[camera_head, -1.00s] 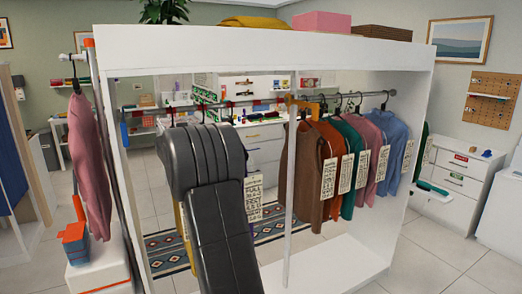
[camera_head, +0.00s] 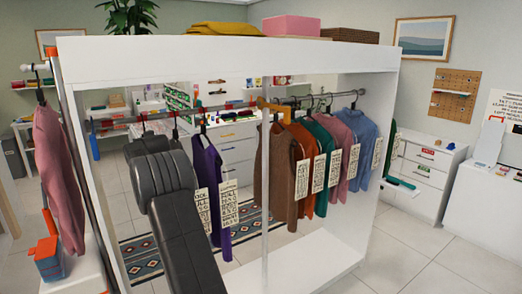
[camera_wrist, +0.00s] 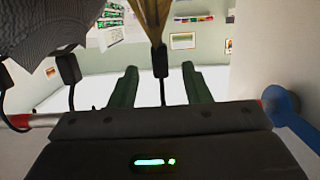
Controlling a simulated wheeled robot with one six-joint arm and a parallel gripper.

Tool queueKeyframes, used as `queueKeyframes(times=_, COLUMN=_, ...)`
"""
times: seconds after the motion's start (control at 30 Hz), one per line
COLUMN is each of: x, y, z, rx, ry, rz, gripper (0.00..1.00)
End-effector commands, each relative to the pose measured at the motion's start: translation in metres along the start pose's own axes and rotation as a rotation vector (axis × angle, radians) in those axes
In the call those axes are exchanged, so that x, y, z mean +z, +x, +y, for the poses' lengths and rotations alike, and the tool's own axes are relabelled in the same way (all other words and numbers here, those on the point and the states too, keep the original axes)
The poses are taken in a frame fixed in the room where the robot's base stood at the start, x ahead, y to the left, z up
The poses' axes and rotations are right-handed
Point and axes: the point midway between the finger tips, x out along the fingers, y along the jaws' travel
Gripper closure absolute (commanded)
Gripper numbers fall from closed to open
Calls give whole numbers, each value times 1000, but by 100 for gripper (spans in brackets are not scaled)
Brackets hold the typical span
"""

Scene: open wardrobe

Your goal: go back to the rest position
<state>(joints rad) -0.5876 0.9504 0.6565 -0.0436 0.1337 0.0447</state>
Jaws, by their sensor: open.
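My gripper (camera_wrist: 160,88) shows in the wrist view with its two dark green fingers apart, and nothing is clamped between them. The black hook of a hanger (camera_wrist: 160,72) with a yellow garment (camera_wrist: 152,16) shows in the gap between the fingers; I cannot tell how near it is. In the head view my black arm reaches into the left bay of the white wardrobe (camera_head: 230,48), and my gripper is hidden there. A purple garment (camera_head: 207,170) with tags hangs just right of my arm.
Brown (camera_head: 282,175), orange, teal, pink and blue garments hang right of the wardrobe's middle post (camera_head: 265,200). A pink garment (camera_head: 60,160) hangs outside at left. A blue ring-shaped part (camera_wrist: 290,115) is close at right in the wrist view. Floor is free at right.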

Motion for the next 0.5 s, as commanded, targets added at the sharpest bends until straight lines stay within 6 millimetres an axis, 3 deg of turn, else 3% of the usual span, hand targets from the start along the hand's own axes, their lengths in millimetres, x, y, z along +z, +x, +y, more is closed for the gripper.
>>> queueKeyframes(times=0.23, x=-2, y=25, z=0, rx=0, ry=0, rz=0, gripper=57)
queueKeyframes(times=0.5, x=-1, y=37, z=0, rx=0, ry=-1, rz=1, gripper=57)
